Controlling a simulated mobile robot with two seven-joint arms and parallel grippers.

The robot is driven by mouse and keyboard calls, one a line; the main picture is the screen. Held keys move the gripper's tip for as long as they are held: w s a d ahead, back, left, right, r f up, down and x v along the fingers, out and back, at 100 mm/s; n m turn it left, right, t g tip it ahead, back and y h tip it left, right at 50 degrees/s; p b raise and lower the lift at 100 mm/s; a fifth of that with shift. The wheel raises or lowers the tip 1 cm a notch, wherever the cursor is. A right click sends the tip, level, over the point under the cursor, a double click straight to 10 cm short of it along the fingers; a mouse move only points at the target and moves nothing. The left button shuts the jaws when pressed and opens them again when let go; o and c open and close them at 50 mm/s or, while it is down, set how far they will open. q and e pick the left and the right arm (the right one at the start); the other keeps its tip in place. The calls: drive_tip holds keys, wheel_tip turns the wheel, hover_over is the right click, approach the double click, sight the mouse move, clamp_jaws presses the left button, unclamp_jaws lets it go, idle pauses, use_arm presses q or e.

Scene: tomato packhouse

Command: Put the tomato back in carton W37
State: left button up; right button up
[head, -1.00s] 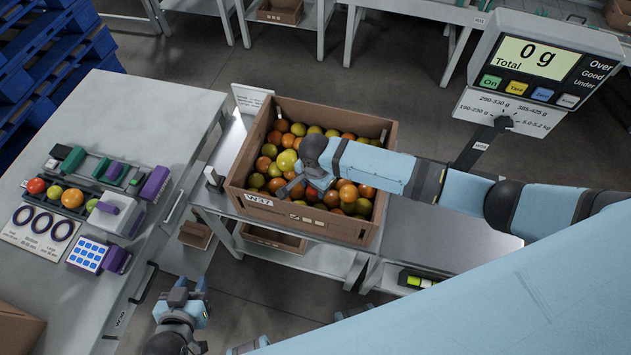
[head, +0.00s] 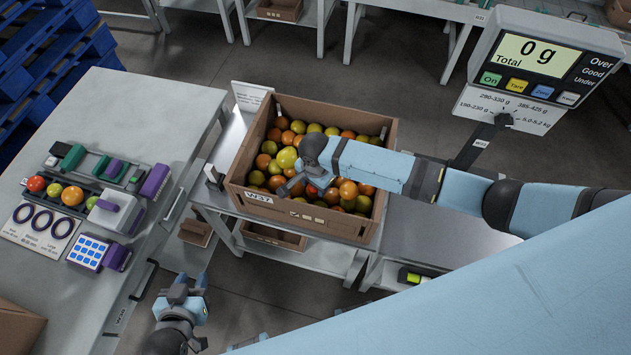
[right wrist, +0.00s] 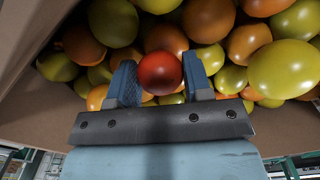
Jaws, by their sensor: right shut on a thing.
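Carton W37 (head: 338,224) is a brown open box on the metal bench, full of red, orange and yellow-green tomatoes. My right gripper (head: 302,188) points down inside its walls, low over the fruit, partly hidden by its own wrist. In the right wrist view, my right gripper (right wrist: 159,66) is shut on a dark red tomato (right wrist: 160,75), held between its two fingers just over the other fruit. I cannot tell whether the held tomato touches those below. My left gripper (head: 189,285) hangs empty with fingers apart, over the floor gap in front of the left table.
A scale display (head: 540,58) reading 0 g stands at the right on a post. The left table (head: 150,105) carries a sample row of tomatoes, a ring card (head: 42,228) and a blue-and-white keypad (head: 88,252). Blue pallets (head: 50,60) are stacked behind it.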

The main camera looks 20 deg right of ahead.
drive_tip(key=shift+f, duration=0.3)
drive_tip(key=o, duration=0.8)
drive_tip(key=c, duration=0.3)
drive_tip(key=shift+c, duration=0.2)
wheel_tip(320, 180, up, 4)
drive_tip(key=p, duration=0.5)
drive_tip(key=shift+r, duration=0.2)
wheel_tip(320, 180, up, 3)
drive_tip(key=p, duration=0.4)
drive_tip(key=shift+f, duration=0.15)
drive_tip(key=shift+f, duration=0.1)
